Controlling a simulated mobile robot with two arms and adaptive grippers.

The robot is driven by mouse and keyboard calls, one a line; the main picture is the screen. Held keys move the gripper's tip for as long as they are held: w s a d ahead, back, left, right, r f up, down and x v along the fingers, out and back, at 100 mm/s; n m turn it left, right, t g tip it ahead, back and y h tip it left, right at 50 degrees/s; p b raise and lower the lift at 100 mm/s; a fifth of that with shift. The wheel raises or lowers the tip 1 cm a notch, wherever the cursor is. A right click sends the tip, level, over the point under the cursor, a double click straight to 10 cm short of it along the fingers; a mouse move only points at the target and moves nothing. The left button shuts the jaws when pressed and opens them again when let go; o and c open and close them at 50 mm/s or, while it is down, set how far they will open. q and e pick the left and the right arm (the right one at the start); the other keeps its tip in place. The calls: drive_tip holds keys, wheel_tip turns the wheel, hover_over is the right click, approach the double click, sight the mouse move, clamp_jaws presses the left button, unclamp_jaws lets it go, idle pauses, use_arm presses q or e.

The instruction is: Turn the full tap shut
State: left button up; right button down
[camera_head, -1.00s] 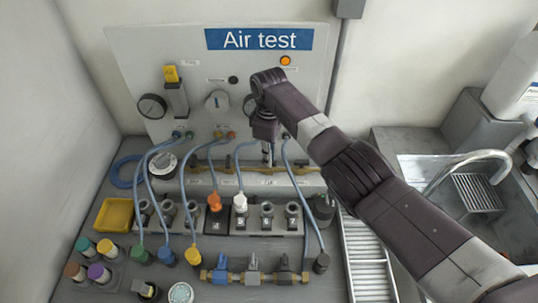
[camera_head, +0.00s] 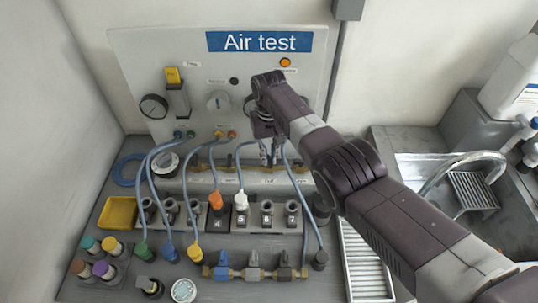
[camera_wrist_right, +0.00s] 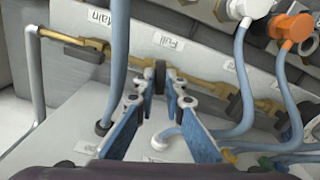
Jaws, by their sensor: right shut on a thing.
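The full tap (camera_wrist_right: 160,75) has a dark handle on a brass pipe, below the "Full" label (camera_wrist_right: 168,42) in the wrist view. My right gripper (camera_wrist_right: 160,84) has its two blue-padded fingers on either side of this handle and is shut on it. The handle appears upright in that view, roughly crosswise to the pipe; its exact angle is hard to tell. In the head view my right gripper (camera_head: 268,158) reaches down behind the row of numbered sockets, and the tap is mostly hidden by the fingers. My left gripper is not in view.
Another dark tap handle (camera_wrist_right: 84,53) sits to the left on the pipe, and one more (camera_wrist_right: 232,108) to the right. A blue hose (camera_wrist_right: 118,65) rises close beside the left finger. The "Air test" panel (camera_head: 215,75) stands behind; a sink (camera_head: 410,170) lies right.

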sight(269, 160)
drive_tip(key=shift+w+r+m, duration=0.1)
drive_tip(key=shift+m, duration=1.4)
drive_tip(key=c, duration=2)
unclamp_jaws()
wheel_tip(269, 160, up, 12)
